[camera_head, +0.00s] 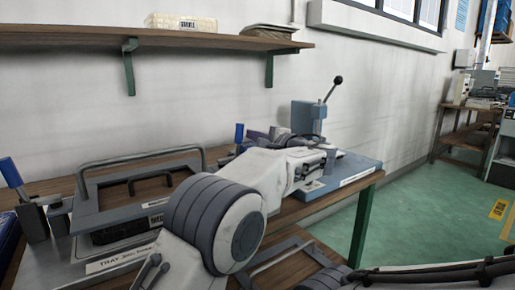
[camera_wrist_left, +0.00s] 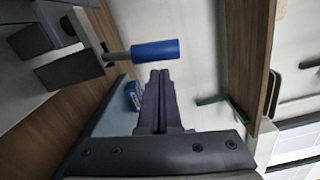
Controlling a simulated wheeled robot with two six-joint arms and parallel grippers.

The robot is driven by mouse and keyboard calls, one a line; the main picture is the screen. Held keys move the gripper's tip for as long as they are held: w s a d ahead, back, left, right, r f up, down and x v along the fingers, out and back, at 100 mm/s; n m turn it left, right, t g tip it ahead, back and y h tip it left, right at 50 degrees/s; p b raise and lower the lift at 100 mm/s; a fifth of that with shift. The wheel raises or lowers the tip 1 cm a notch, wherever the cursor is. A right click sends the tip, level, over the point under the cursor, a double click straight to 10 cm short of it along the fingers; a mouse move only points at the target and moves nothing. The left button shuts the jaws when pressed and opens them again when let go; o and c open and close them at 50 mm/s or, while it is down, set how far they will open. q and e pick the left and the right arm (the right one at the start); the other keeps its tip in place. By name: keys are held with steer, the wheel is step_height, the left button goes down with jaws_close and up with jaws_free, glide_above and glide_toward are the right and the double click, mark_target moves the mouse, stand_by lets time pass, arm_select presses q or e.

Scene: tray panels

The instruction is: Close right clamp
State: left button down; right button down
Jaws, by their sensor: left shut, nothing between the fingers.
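The right clamp's blue handle (camera_head: 239,133) stands upright at the far right corner of the tray fixture. In the left wrist view the blue handle (camera_wrist_left: 155,50) joins a metal rod and a dark clamp body (camera_wrist_left: 75,68). My left gripper (camera_head: 254,135) is just right of that handle, partly hidden by my own forearm. In the wrist view its dark purple fingers (camera_wrist_left: 160,74) are together and empty, with the tips close to the handle; contact cannot be told. The lower part of the clamp is hidden in the head view.
A tray panel with a grey frame (camera_head: 128,215) and handle lies on the bench at left. Another blue-handled clamp (camera_head: 12,174) stands at its left. A press with a black-knobbed lever (camera_head: 306,116) stands behind right. A wall shelf (camera_head: 150,39) hangs above.

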arm_select(q)
steer(key=shift+s+a+r+n+b, duration=0.2)
steer(key=shift+a+n+b, duration=0.15)
steer(key=shift+n+b, duration=0.2)
arm_select(e)
steer(key=shift+f, duration=0.75)
arm_select(q)
steer(key=shift+s+d, duration=0.1)
